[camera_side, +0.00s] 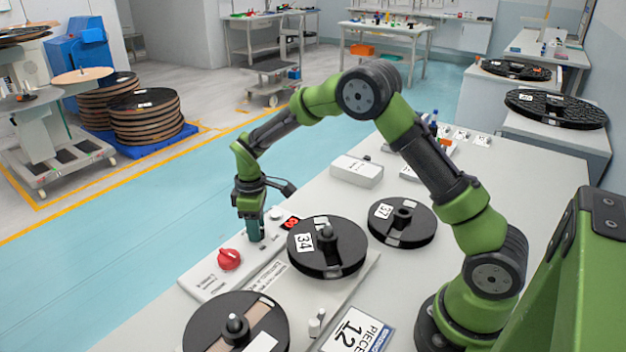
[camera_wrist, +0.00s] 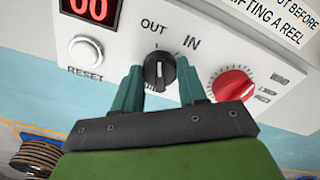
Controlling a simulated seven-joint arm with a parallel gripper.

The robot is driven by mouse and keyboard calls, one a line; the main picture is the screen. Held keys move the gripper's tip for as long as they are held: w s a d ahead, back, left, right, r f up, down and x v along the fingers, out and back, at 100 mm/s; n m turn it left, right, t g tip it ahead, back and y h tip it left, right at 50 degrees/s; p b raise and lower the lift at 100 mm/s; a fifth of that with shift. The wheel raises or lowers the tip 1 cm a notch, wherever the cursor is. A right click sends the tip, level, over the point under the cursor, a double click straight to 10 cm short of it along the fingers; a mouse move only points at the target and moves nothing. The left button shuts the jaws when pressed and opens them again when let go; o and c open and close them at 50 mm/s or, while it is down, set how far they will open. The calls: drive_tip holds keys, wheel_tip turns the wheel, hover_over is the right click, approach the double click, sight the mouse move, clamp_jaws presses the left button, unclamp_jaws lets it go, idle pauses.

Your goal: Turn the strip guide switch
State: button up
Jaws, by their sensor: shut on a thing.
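The strip guide switch (camera_wrist: 159,72) is a small black knob with a pale pointer line, on a light panel between the labels OUT and IN. In the wrist view my gripper (camera_wrist: 161,82) has its teal fingers on either side of the knob, shut on it. I cannot tell exactly which way the pointer aims. In the side view my gripper (camera_side: 255,234) points down at the control panel (camera_side: 212,280), and its fingers hide the switch.
A red dial (camera_side: 229,259) and a red "00" display (camera_side: 291,223) flank the switch. A white RESET button (camera_wrist: 86,51) is below the display. Reel 34 (camera_side: 327,247) stands close to my gripper; another reel (camera_side: 236,325) is in front, reel 37 (camera_side: 402,221) behind.

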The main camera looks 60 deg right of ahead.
drive_tip(key=m, duration=1)
drive_tip(key=shift+m, duration=0.3)
idle(0.4)
drive_tip(key=o, duration=1.1)
drive_tip(key=shift+c, duration=0.2)
wheel_tip(320, 180, up, 17)
